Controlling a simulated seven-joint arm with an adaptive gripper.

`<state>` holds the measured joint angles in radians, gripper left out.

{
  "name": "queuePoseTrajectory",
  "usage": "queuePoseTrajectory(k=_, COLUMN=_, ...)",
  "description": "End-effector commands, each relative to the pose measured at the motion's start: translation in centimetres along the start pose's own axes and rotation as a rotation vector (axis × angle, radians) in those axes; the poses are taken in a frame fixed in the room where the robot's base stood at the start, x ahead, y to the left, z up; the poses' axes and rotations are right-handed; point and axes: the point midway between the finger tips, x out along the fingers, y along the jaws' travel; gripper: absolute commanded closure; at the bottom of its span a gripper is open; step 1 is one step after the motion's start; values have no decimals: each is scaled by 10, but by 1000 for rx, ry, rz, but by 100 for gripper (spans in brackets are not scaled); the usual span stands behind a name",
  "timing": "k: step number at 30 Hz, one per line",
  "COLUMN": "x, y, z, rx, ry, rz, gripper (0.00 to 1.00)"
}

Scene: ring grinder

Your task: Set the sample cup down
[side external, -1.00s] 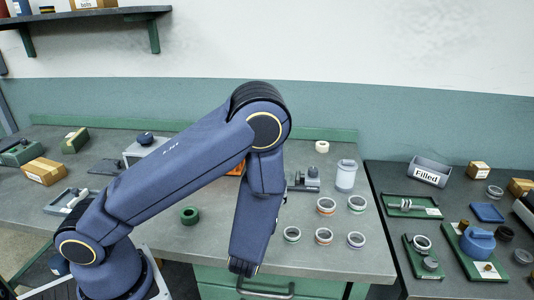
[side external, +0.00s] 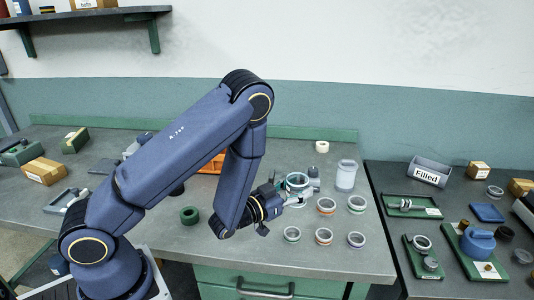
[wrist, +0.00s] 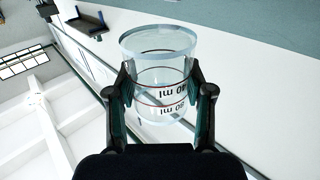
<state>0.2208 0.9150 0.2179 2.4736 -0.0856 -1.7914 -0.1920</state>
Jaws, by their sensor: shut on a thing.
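The sample cup (side external: 298,183) is a clear, round cup with a pale rim. It also shows in the wrist view (wrist: 160,75), with dark and red lines and "ml" marks on its wall. My gripper (side external: 290,198) is shut on the cup, with a finger on each side of its wall (wrist: 160,92). In the side view the cup is at the end of my gripper, over the right part of the grey bench (side external: 250,255). I cannot tell whether its base touches anything.
Several small rimmed cups, one orange-rimmed (side external: 326,205), stand just right of and in front of my gripper. A clear jar (side external: 346,176) and grey apparatus (side external: 313,178) are close by.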

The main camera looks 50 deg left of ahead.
Motion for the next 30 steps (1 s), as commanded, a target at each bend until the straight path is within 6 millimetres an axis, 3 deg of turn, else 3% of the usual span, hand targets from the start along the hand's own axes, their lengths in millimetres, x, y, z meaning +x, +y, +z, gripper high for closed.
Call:
queuePoseTrajectory(k=6, x=0, y=-8, z=1, rx=1, ry=0, rz=-40, gripper=77)
queuePoseTrajectory(k=14, x=-18, y=-72, z=-4, rx=-2, ry=1, rz=-424, gripper=77)
queuePoseTrajectory(k=18, x=-48, y=-94, z=-8, rx=-3, ry=-1, rz=-675, gripper=77)
queuePoseTrajectory(k=21, x=-75, y=-99, z=-10, rx=-3, ry=-2, rz=-838, gripper=77)
queuePoseTrajectory(k=30, x=-145, y=-80, z=-11, rx=-1, ry=-2, rz=-1127, gripper=77)
